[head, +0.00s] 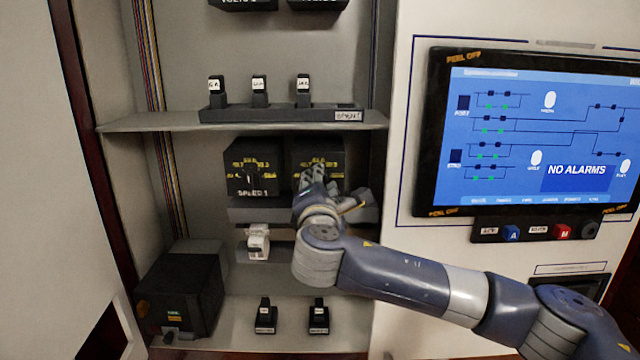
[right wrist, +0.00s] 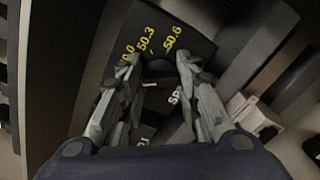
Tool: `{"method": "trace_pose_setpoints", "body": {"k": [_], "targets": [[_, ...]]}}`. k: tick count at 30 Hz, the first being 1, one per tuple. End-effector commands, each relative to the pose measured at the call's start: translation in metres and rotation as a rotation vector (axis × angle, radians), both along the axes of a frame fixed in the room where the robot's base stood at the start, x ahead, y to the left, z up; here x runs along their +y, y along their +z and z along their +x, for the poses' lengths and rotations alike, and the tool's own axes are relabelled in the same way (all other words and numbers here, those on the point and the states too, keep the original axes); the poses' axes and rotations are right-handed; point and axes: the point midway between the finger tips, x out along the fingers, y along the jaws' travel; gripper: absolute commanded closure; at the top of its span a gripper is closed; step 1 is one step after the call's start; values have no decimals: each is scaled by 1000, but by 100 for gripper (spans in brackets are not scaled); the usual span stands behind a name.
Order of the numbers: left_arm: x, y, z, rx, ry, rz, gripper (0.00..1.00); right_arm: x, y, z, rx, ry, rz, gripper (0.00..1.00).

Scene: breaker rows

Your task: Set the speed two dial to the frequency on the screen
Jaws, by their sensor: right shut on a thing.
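The black speed two box (head: 328,152) stands on the middle shelf, to the right of the matching box marked SPEED 1 (head: 252,168). My right gripper (head: 314,176) is in front of it and hides its knob and lower label in the head view. In the right wrist view, my right gripper (right wrist: 158,64) is shut on the dark dial knob (right wrist: 157,74), below yellow figures that include 50.3 and 50.6. The pointer's setting is not clear. The screen (head: 500,190) shows a blue diagram and NO ALARMS; I cannot read a frequency on it. My left gripper is not in view.
A breaker row (head: 240,115) is on the shelf above. A white breaker (head: 258,243) sits on a lower rail, and two black switches (head: 265,318) are at the bottom. A black box (head: 180,290) stands lower left. Buttons (head: 540,230) sit under the screen.

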Motion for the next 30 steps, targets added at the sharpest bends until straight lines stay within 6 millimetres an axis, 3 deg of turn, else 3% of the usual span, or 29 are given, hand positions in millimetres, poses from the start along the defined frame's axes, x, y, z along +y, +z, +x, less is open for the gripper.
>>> {"method": "trace_pose_setpoints", "body": {"k": [9,25,26,27,30], "targets": [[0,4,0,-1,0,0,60,1,-3,0,5,2,-117,93],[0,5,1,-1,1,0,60,1,-4,0,7,1,-137,93],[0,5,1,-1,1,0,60,1,-4,0,7,1,-137,63],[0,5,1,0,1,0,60,1,-4,0,7,1,-136,54],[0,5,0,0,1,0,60,1,-3,0,6,1,-136,50]]}}
